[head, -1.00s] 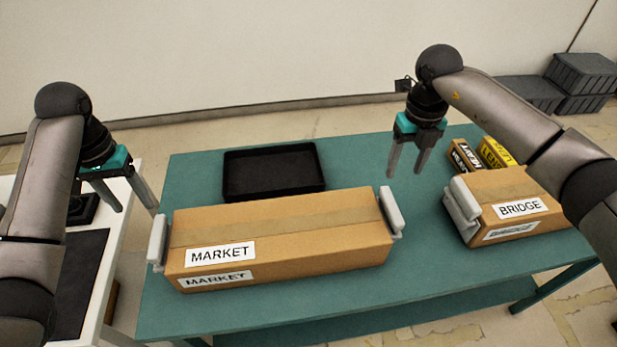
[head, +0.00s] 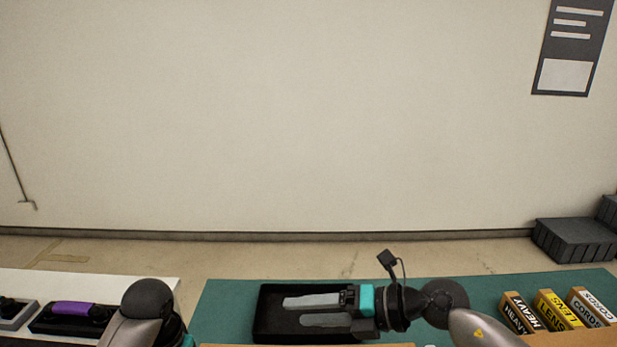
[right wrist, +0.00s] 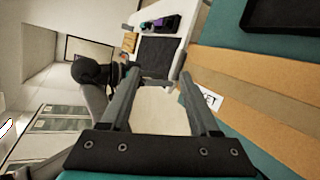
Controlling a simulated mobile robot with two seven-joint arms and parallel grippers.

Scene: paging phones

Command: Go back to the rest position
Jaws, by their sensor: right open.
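My right gripper (head: 312,310) is open and empty. It points left in the head view, over the black tray (head: 268,328) on the teal table. In the right wrist view its two fingers (right wrist: 160,100) stand apart with nothing between them. My left arm shows at the bottom left of the head view beside the white table; its gripper fingers are hidden below the frame.
The teal table (head: 225,300) holds small labelled boxes, HEAVY (head: 520,314), LENS (head: 556,312) and CORDS (head: 592,308), at right. A white table (head: 120,285) at left bears a purple-topped dark device (head: 72,309). The MARKET carton (right wrist: 235,85) shows in the right wrist view. Grey crates (head: 575,240) stand behind.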

